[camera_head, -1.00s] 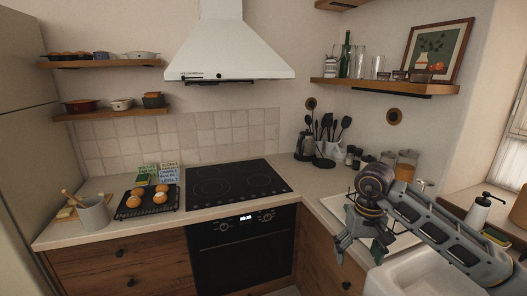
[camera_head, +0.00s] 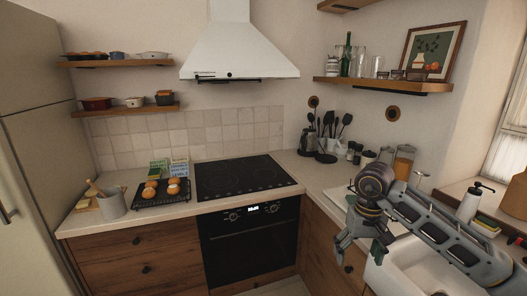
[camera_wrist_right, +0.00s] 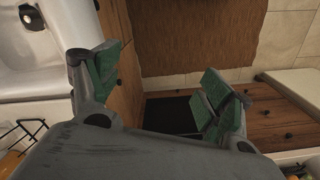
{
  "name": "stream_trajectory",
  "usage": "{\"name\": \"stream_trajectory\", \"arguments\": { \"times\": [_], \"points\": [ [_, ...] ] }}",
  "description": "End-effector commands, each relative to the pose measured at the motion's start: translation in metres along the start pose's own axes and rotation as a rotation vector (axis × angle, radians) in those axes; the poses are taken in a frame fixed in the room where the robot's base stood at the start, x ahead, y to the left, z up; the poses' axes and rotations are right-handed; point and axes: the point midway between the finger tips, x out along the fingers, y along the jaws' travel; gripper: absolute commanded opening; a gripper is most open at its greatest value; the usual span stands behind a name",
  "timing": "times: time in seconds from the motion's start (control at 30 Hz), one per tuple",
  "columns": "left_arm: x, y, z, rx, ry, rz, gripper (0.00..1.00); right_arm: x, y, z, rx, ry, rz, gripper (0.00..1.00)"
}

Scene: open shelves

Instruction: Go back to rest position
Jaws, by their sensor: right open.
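My right gripper (camera_head: 362,240) comes in from the right side of the head view and hangs in front of the right counter, near the sink. Its jaws are apart with nothing between them. In the right wrist view the two green-padded fingers (camera_wrist_right: 160,85) are spread wide, with wooden cabinet fronts and the floor beyond them. My left gripper and arm are not in the head view.
The white sink (camera_head: 402,264) is close below my right arm. The black cooktop (camera_head: 240,176) is bare. A black rack (camera_head: 142,201) with several orange-brown rolls and a grey crock (camera_head: 111,203) stand on the left counter. A soap bottle (camera_head: 470,203) stands at right.

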Motion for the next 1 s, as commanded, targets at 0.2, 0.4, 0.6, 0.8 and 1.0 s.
{"name": "stream_trajectory", "arguments": {
  "times": [0.2, 0.4, 0.6, 0.8, 1.0],
  "points": [
    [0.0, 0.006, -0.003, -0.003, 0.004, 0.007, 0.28, 0.009, -0.01, -0.001, 0.034, -0.024, -0.053, 0.8],
    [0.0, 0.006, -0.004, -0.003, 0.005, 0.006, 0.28, 0.019, -0.024, -0.003, 0.083, -0.058, -0.123, 0.8],
    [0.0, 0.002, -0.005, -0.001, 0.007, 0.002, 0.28, 0.034, -0.045, -0.005, 0.166, -0.117, -0.23, 0.8],
    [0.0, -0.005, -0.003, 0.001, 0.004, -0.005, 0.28, 0.054, -0.076, -0.008, 0.314, -0.225, -0.391, 0.8],
    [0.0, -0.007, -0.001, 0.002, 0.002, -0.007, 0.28, 0.077, -0.119, -0.017, 0.587, -0.431, -0.627, 0.8]
  ]
}}
